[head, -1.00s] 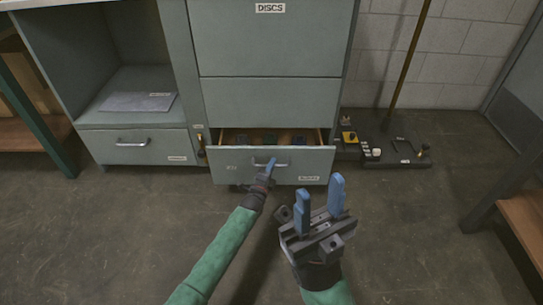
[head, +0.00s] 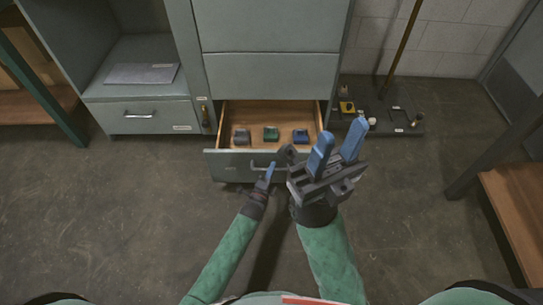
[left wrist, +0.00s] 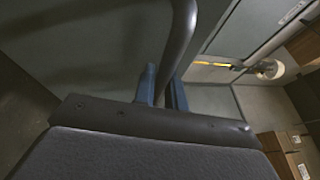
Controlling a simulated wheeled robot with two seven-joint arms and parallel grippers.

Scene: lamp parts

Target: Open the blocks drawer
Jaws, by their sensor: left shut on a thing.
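The blocks drawer (head: 232,166) is the low grey drawer of the middle cabinet, and it stands well open. Inside it lie a grey block (head: 241,136), a green block (head: 271,133) and a blue block (head: 300,136). My left gripper (head: 269,172) is at the drawer's front, shut on the bar handle (head: 256,165). In the left wrist view the dark handle (left wrist: 181,45) passes between the blue fingers (left wrist: 163,90). My right gripper (head: 337,142) is open and empty, held up nearer the camera, and it covers the right end of the drawer front.
A closed drawer (head: 138,116) with its own handle is at the left, under an open shelf with a grey sheet (head: 141,74). A dark floor board (head: 385,118) with small parts lies right of the cabinet. A wooden bench (head: 518,205) is at the right. The floor in front is clear.

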